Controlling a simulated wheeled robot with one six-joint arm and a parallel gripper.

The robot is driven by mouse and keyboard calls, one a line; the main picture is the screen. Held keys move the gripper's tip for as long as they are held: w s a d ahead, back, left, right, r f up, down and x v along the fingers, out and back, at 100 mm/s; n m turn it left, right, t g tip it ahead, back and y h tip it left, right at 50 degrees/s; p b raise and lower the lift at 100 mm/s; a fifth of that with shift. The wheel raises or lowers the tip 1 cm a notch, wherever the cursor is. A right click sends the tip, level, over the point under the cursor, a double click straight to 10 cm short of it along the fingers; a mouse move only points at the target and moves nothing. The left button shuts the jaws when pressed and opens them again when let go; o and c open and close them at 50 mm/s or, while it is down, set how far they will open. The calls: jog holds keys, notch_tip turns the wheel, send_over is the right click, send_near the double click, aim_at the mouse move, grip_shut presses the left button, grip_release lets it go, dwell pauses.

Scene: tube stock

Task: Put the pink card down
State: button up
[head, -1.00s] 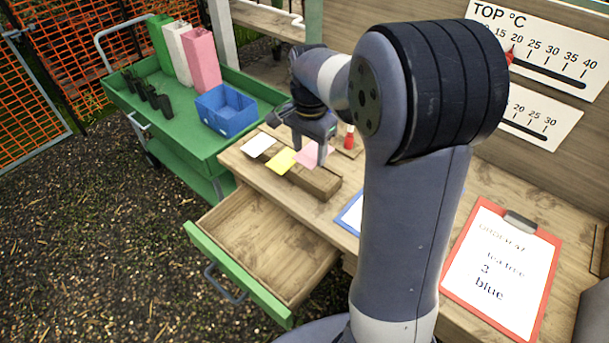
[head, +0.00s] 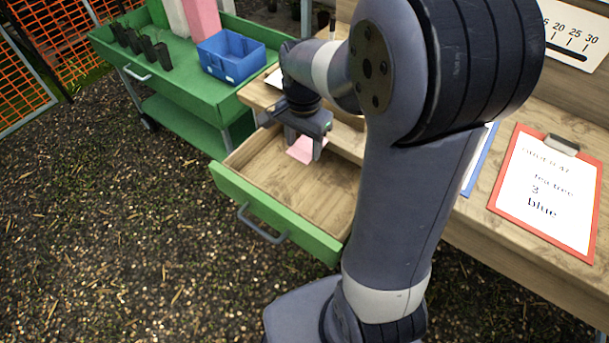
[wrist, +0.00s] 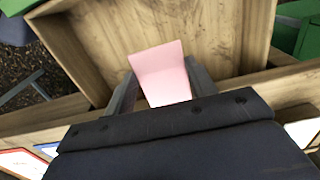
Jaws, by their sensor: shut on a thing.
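The pink card (head: 303,150) is a small flat piece held by my gripper (head: 304,146) over the back part of the open drawer (head: 318,196). In the wrist view the pink card (wrist: 160,70) sits between the two fingers of my gripper (wrist: 160,86), with its far part standing out past the fingertips. The drawer (wrist: 215,35) shows beneath it there, with a bare wooden floor. My gripper is shut on the card. I cannot tell whether the card touches the drawer floor.
The drawer has a green front and a grey handle (head: 262,225). A green cart (head: 185,90) with a blue crate (head: 232,57) and several black pots stands at the left. A red clipboard (head: 545,185) lies on the bench at the right. The drawer looks empty.

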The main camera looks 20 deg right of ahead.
aim_at(304, 184)
notch_tip(304, 184, down, 13)
jog(key=shift+r+b, duration=0.15)
jog(key=shift+b, duration=0.5)
jog(key=shift+f, duration=0.2)
jog(key=o, duration=0.9)
jog(key=shift+o, duration=0.2)
notch_tip(304, 184, up, 12)
jog(key=shift+r+p, duration=0.2)
jog(key=shift+p, duration=0.55)
